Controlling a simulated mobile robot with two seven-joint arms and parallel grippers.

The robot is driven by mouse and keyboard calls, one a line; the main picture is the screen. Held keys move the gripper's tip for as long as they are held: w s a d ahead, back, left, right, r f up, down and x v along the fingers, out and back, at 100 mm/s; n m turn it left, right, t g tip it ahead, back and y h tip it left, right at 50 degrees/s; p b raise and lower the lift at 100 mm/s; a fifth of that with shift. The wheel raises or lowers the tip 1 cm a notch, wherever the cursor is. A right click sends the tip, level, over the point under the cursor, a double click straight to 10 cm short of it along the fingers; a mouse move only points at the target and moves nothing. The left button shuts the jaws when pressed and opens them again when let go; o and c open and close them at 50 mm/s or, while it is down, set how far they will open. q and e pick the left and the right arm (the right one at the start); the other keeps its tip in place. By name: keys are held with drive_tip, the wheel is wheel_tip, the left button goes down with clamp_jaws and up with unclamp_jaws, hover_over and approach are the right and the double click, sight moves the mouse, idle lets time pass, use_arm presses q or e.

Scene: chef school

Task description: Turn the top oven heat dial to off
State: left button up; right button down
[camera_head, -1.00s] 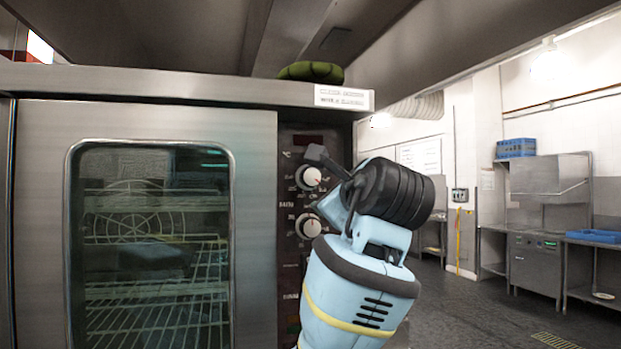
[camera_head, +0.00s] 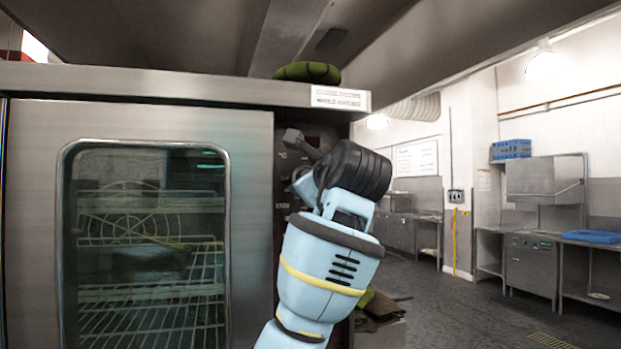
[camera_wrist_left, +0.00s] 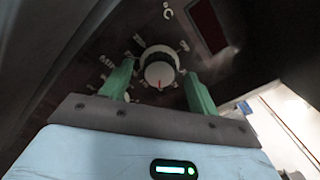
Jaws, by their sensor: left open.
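The red mark points toward the bottom of that view. In the head view my left wrist covers both dials and the fingers almost wholly. My right gripper is in neither view.
The oven (camera_head: 260,140) has a closed glass door (camera_head: 150,270) left of the panel. A dark red display window (camera_wrist_left: 207,25) is close to the dial. A green rounded object (camera_head: 308,72) lies on top of the oven. Open floor (camera_head: 440,310) is on the right.

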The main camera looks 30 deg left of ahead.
use_arm(q)
drive_tip(key=shift+w+a, duration=0.15)
drive_tip(key=shift+a, duration=0.1)
drive_tip(key=c, duration=1)
drive_tip(key=shift+o, duration=0.2)
drive_tip(key=shift+n, duration=0.4)
drive_tip(key=shift+d+f+n, duration=0.1)
drive_tip(key=shift+f+n, duration=0.05)
drive_tip(key=shift+n, duration=12.35)
